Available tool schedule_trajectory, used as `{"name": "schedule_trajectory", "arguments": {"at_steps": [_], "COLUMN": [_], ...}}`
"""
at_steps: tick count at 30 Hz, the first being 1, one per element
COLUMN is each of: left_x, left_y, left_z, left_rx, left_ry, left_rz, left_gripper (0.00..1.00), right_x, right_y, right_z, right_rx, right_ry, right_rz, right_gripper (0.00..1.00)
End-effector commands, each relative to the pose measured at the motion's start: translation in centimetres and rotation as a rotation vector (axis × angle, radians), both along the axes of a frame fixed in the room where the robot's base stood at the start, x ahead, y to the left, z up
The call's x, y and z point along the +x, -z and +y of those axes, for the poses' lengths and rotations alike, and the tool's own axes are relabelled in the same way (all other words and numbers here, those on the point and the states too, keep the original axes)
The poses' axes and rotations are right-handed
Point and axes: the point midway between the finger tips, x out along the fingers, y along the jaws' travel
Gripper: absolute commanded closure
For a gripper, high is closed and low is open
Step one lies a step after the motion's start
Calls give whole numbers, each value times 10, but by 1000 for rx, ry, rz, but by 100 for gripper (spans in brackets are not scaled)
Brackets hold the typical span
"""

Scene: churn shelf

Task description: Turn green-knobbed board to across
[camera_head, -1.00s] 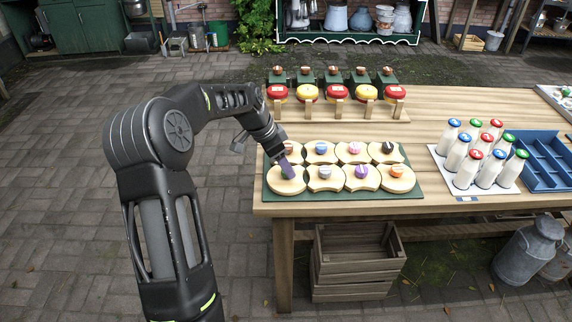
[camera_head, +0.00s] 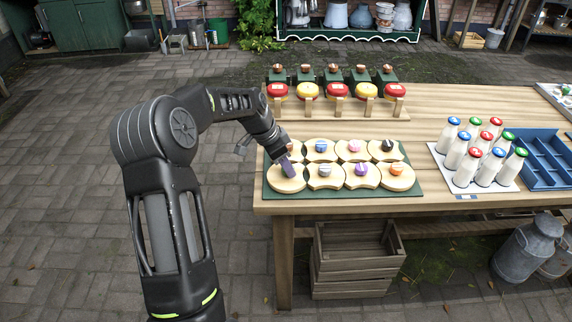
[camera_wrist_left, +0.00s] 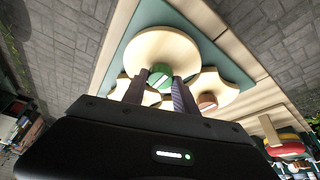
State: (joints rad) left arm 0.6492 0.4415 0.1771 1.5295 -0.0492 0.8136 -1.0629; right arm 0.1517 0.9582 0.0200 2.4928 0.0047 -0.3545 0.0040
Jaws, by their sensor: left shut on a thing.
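The green-knobbed board (camera_head: 285,186) is a pale wooden board at the front left corner of a dark green mat (camera_head: 345,196). My left gripper (camera_head: 288,168) reaches down onto it from the left and hides its knob in the head view. In the left wrist view the green knob (camera_wrist_left: 158,72), with a pale stripe across it, sits between the two fingers of my left gripper (camera_wrist_left: 160,88), which are shut on it. The board (camera_wrist_left: 165,43) also shows there, lying flat. My right gripper is not in view.
Several similar boards with coloured knobs, such as the purple-knobbed one (camera_head: 362,183), stand close beside it. Behind is a rack (camera_head: 345,114) with red and yellow round pieces. Milk bottles (camera_head: 487,168) and a blue crate (camera_head: 545,165) are at the right.

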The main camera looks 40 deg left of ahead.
Motion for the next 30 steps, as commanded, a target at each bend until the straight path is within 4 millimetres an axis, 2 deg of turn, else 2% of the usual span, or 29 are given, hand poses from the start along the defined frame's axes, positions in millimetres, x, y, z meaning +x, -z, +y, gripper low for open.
{"name": "schedule_trajectory", "arguments": {"at_steps": [1,4,17,23,30], "left_x": [0,0,0,0,0], "left_y": [-1,-1,0,1,2], "left_z": [1,1,1,0,-2], "left_rx": [1,1,3,2,2], "left_ry": [-1,-1,-38,-124,-300], "left_rz": [-2,-2,-3,-4,-6], "left_gripper": [92,100,100,100,100], "right_x": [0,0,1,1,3], "right_y": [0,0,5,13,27], "right_z": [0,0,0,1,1], "right_rx": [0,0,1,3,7], "right_ry": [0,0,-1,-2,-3], "right_rz": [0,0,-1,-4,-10], "right_gripper": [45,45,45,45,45]}}
